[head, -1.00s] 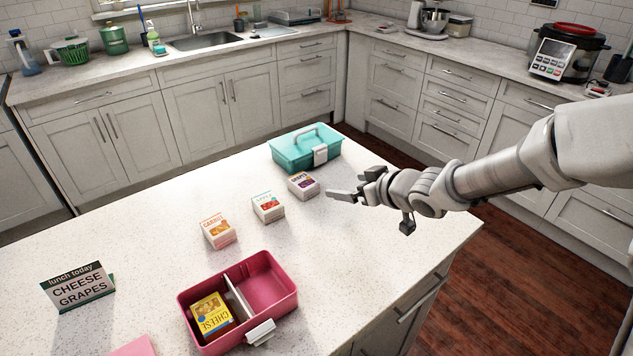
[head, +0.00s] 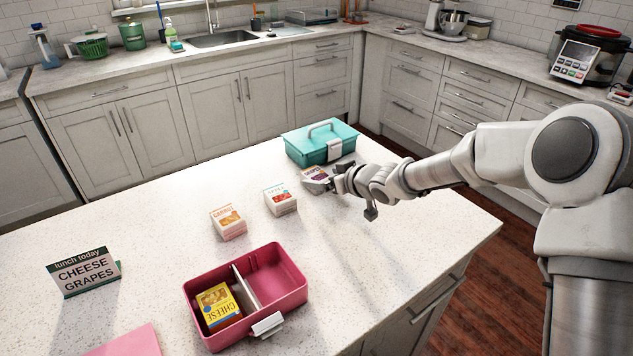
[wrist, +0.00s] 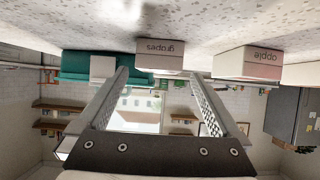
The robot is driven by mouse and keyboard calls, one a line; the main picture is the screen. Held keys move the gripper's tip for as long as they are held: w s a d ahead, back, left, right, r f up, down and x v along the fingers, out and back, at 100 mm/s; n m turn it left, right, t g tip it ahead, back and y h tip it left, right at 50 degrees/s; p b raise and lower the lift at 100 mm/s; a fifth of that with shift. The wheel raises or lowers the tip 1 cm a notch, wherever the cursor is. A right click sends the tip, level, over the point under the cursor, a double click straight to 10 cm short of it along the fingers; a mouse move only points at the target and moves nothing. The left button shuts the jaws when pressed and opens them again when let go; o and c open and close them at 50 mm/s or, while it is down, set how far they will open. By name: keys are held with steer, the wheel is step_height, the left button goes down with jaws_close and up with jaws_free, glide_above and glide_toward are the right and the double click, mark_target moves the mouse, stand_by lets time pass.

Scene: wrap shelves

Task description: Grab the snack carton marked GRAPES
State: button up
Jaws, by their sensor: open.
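The GRAPES carton (head: 314,172) is a small white box with a purple picture, standing on the island in front of the teal lunchbox. My gripper (head: 318,184) is at its near side in the head view and partly hides it. In the wrist view, which is upside down, the carton (wrist: 160,55) shows the word "grapes" just beyond the open fingers (wrist: 160,95). Nothing is between the fingers. I cannot tell from the frames whether a finger touches the carton.
The apple carton (head: 280,199) and carrot carton (head: 228,222) stand to the left. The closed teal lunchbox (head: 305,150) is just behind. An open pink lunchbox (head: 290,299) holds a cheese carton (head: 218,307). A sign (head: 84,271) reads CHEESE, GRAPES. The island's right part is clear.

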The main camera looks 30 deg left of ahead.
mark_target(319, 176)
steer(key=x, duration=0.5)
steer(key=shift+d+f, duration=0.15)
steer(key=shift+c, duration=0.3)
steer(key=c, duration=1.3)
steer(key=shift+r, duration=0.2)
step_height(319, 176, up, 5)
steer(key=shift+f+p, duration=0.15)
steer(key=shift+p, duration=0.75)
steer(key=p+v, duration=0.1)
steer(key=v, duration=0.3)
steer(key=w+d+p+v, duration=0.1)
steer(key=v, duration=0.3)
steer(key=w+p+v, duration=0.1)
steer(key=v, duration=0.4)
steer(key=shift+w+d+f, duration=0.1)
steer(key=shift+w+d, duration=0.05)
steer(key=shift+w, duration=0.05)
